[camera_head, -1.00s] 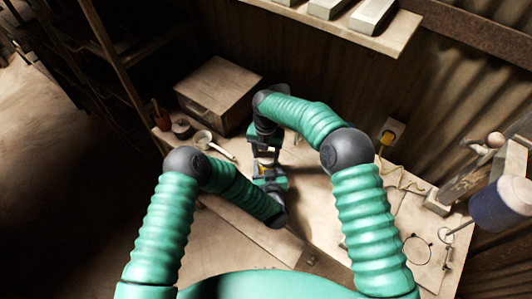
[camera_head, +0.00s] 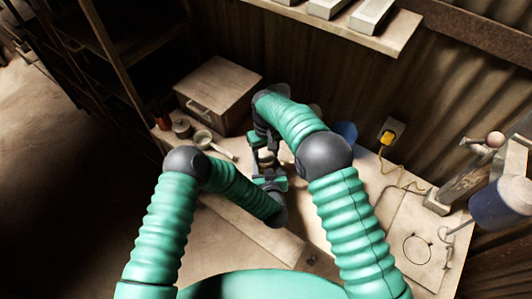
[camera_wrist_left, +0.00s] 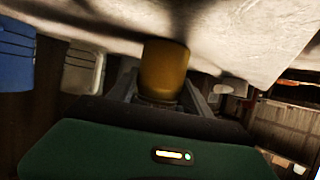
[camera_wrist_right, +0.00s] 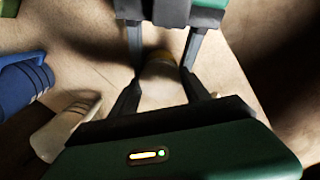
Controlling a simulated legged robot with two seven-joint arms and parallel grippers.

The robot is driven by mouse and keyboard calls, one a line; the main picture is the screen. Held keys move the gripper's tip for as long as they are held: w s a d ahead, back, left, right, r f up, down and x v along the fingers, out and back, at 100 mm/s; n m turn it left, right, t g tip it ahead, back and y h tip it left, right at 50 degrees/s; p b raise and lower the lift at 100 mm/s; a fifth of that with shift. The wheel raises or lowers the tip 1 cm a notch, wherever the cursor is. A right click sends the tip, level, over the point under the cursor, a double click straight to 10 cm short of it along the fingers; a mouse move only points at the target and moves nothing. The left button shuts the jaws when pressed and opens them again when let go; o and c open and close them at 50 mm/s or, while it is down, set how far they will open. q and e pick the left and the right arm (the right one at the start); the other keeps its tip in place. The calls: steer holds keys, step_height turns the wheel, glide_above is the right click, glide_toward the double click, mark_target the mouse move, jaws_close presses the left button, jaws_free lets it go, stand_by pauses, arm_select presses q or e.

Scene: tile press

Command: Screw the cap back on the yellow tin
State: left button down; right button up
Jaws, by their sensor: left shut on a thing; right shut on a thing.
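The yellow tin (camera_wrist_left: 163,72) stands between the fingers of my left gripper (camera_head: 268,174), which is shut on it. In the right wrist view a yellow bit of the tin (camera_wrist_right: 158,54) shows between the left gripper's fingers. My right gripper (camera_head: 265,148) is directly beyond the left one in the head view. It is shut on a pale round cap (camera_wrist_right: 160,86), which lines up with the tin. The two grippers face each other closely. I cannot tell whether the cap touches the tin's neck; the fingers hide the join.
A wooden box (camera_head: 222,88) stands behind left, with a pale ladle-like dish (camera_head: 203,140) and small jars (camera_head: 182,128) before it. A blue object (camera_head: 346,131) lies behind my right arm. A yellow plug (camera_head: 387,137) and cord are at the wall. The right bench has a board (camera_head: 415,225).

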arm_select(q)
steer(key=shift+s+d, duration=0.1)
steer(key=shift+d, duration=0.1)
arm_select(e)
steer(key=m, duration=0.7)
steer(key=shift+w+r, duration=0.1)
steer(key=shift+w, duration=0.1)
steer(key=m, duration=0.8)
steer(key=shift+m, duration=0.4)
steer(key=o, duration=1.5)
steer(key=shift+o, duration=0.6)
arm_select(q)
steer(key=shift+a, duration=0.1)
arm_select(e)
steer(key=shift+s, duration=0.15)
steer(key=shift+s+d+f, duration=0.1)
steer(key=shift+f, duration=0.1)
step_height(320, 180, up, 12)
steer(key=shift+w+r, duration=0.15)
steer(key=shift+w, duration=0.05)
